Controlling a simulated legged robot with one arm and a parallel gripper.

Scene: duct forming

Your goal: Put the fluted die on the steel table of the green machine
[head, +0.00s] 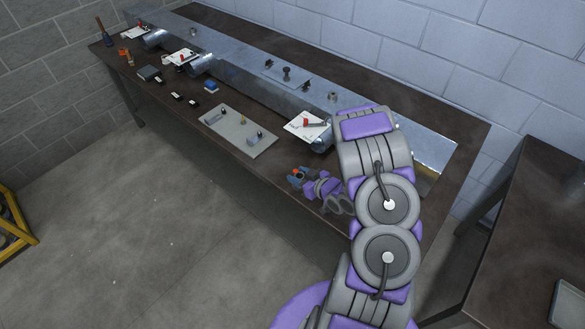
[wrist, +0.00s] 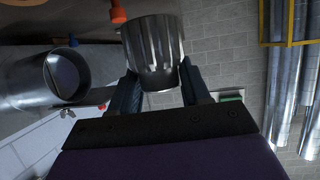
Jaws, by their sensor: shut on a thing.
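The fluted die (wrist: 153,50) is a shiny ribbed metal cup in the wrist view. My gripper (wrist: 158,70) is shut on it, with one dark finger on each side. In the head view my gripper (head: 299,177) hangs over the front right part of the long brown bench, and the die cannot be made out clearly there. I cannot make out the green machine or its steel table in either view. A small green patch (wrist: 232,97) shows behind the right finger in the wrist view, but I cannot tell what it is.
The brown bench (head: 215,140) carries a long steel duct (head: 235,75), a grey plate (head: 238,132) with small parts and several white cards. A second brown table (head: 530,215) stands at the right. Yellow framing (head: 18,225) is at the far left. The floor (head: 170,235) in front is clear.

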